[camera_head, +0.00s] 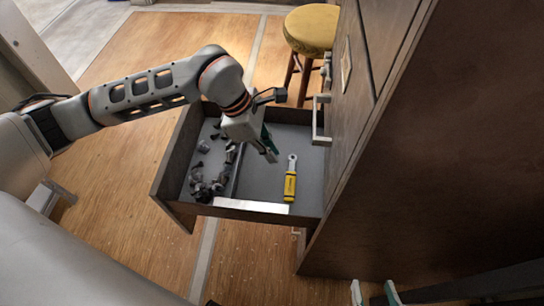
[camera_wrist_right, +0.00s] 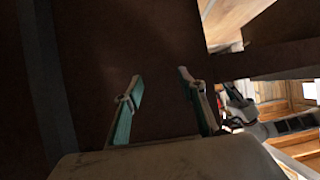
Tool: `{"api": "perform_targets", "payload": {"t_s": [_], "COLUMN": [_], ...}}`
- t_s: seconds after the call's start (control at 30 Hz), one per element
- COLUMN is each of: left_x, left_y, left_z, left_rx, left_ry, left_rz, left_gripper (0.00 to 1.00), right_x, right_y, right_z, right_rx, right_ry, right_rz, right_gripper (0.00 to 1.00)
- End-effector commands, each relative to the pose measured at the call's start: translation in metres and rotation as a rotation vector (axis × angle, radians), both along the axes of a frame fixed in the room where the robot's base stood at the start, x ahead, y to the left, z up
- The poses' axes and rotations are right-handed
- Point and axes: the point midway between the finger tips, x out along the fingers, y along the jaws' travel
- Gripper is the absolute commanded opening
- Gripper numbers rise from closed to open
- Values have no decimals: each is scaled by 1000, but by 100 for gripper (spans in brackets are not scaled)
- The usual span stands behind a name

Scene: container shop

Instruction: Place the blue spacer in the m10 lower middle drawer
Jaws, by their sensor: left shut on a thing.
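An open wooden drawer (camera_head: 172,165) juts out of the dark cabinet, with a grey floor and a divider. My left gripper (camera_head: 270,150) reaches into the drawer from above, over the part right of the divider. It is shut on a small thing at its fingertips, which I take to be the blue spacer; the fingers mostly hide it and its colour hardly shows. My right gripper (camera_head: 374,294) is open and empty at the bottom edge of the head view. Its two green-lined fingers also show apart in the right wrist view (camera_wrist_right: 165,100).
A yellow-handled wrench (camera_head: 290,185) lies in the right part of the drawer. Several dark fittings (camera_head: 203,188) lie in the left part. The cabinet side (camera_head: 420,150) rises to the right. A stool (camera_head: 311,28) with a yellow seat stands behind.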

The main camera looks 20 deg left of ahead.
Motion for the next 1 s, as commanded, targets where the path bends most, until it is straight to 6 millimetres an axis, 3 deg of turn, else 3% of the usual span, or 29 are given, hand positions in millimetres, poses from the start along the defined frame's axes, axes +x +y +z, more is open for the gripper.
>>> {"api": "perform_targets", "payload": {"t_s": [0.03,0.17,0.3,0.6,0.63,0.7,1.0], "left_x": [-4,-4,-1,-1,-1,-1,-1], "left_y": [0,0,0,0,0,0,0], "left_z": [-20,-38,-36,-38,-38,-38,-38], "left_rx": [0,0,0,0,0,0,0], "left_ry": [17,15,4,3,3,4,4], "left_rz": [1,1,-1,0,0,-1,-1], "left_gripper": [5,5,3,3,15,26,26], "right_x": [-2,2,8,8,8,8,4], "right_y": [2,5,9,9,9,8,5], "right_z": [-5,3,16,14,14,12,9], "right_rx": [10,35,53,49,47,45,39], "right_ry": [10,-7,-32,-31,-30,-28,-16], "right_rz": [-1,-5,-5,-4,-4,-4,-7], "right_gripper": [40,40,40,40,40,40,40]}}
